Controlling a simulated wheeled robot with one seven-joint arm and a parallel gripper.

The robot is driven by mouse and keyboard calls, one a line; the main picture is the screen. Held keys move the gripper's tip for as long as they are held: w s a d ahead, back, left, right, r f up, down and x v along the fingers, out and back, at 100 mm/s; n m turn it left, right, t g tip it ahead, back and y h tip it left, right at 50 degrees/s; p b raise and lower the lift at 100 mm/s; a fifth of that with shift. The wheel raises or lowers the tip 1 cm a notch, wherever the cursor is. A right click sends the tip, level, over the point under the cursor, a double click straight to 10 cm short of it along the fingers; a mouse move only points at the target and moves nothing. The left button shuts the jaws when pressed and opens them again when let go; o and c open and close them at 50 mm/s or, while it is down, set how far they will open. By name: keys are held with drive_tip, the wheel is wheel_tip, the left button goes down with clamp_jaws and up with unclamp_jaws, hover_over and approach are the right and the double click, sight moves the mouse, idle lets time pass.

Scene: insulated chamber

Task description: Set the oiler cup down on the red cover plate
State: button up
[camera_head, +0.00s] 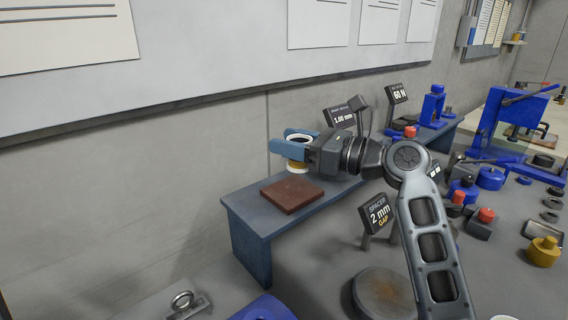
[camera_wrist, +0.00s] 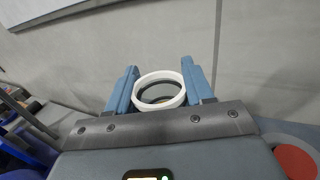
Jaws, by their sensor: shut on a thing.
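The oiler cup (camera_head: 297,165) is a small round cup with a white rim and a yellow band lower down. My gripper (camera_head: 290,148) is shut on it, with a blue finger on each side, and holds it upright above the blue bench. In the wrist view the cup's white ring (camera_wrist: 160,88) sits between the two fingers (camera_wrist: 160,92), and its inside looks dark. The red cover plate (camera_head: 291,194) is a flat brownish-red square lying on the bench's near end. In the head view the cup appears just above and behind the plate, apart from it.
The blue bench (camera_head: 246,210) runs back to the right along the wall. A "2 mm gap" spacer sign (camera_head: 377,214) stands in front of it, and a "1.00 mm" sign (camera_head: 343,115) behind my gripper. Blue presses (camera_head: 508,122) and several small parts fill the right side.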

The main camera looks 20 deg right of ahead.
drive_tip(key=shift+w+a+f, duration=0.1)
drive_tip(key=shift+a+f, duration=0.25)
drive_tip(key=shift+a, duration=0.25)
drive_tip(key=shift+f, duration=2.05)
drive_tip(key=shift+f, duration=0.1)
drive_tip(key=o, duration=1.3)
drive_tip(key=shift+c, duration=0.2)
